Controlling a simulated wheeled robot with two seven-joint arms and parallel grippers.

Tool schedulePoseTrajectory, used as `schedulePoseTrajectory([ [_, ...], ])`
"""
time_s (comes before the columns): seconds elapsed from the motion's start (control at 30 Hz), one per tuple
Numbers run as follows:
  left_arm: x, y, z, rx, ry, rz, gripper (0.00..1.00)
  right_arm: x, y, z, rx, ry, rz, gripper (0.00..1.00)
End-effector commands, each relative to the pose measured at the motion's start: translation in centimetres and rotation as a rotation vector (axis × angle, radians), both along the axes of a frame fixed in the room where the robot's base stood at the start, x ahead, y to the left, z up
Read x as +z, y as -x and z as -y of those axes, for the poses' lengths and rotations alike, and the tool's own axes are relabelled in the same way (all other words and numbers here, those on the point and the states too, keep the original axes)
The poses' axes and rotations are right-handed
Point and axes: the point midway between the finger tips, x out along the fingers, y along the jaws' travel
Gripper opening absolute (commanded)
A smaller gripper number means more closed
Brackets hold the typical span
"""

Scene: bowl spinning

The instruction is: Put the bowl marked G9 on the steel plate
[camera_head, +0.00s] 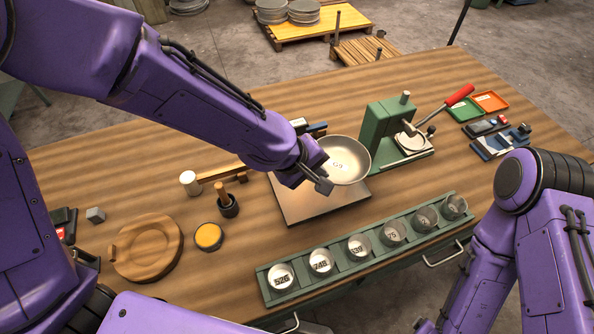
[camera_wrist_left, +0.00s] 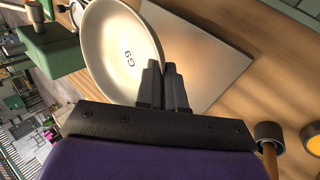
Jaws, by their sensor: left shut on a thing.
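The bowl marked G9 (camera_head: 346,158) is a shallow, pale metal dish. My left gripper (camera_head: 322,187) is shut on its near left rim and holds it over the back part of the steel plate (camera_head: 298,203). In the left wrist view the bowl (camera_wrist_left: 112,38) shows its mark inside, and the fingers (camera_wrist_left: 164,84) close on its rim. The flat steel plate (camera_wrist_left: 212,60) lies on the table behind it there. Whether the bowl touches the plate is hard to tell. My right arm shows at the right, but its gripper is out of view.
A green press with a red handle (camera_head: 460,95) stands right of the bowl. A green rack (camera_head: 262,287) with several numbered cups lies in front of the plate.

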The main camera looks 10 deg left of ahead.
Motion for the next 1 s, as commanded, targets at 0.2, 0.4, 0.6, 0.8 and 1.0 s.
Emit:
schedulePoseTrajectory([
  [0.2,-4.3,-2.4,-5.9,0.007,0.007,-0.017,0.0,-0.6,0.1,0.0,0.0,0.0,-0.002,0.83],
  [0.4,-7.4,-3.4,-8.4,0.002,0.002,-0.017,0.0,-0.8,0.0,0.0,0.0,0.0,0.0,0.83],
  [0.6,-10.3,-3.6,-9.5,0.004,0.004,-0.021,0.0,-0.9,0.0,0.0,0.0,0.0,0.0,0.83],
  [0.8,-11.7,-3.7,-9.5,0.0,-0.001,-0.012,0.0,-0.8,0.0,0.0,0.0,0.0,0.0,0.83],
  [1.0,-11.7,-3.6,-9.5,0.0,-0.001,-0.013,0.33,-0.8,0.0,0.0,0.0,0.0,0.0,0.83],
])
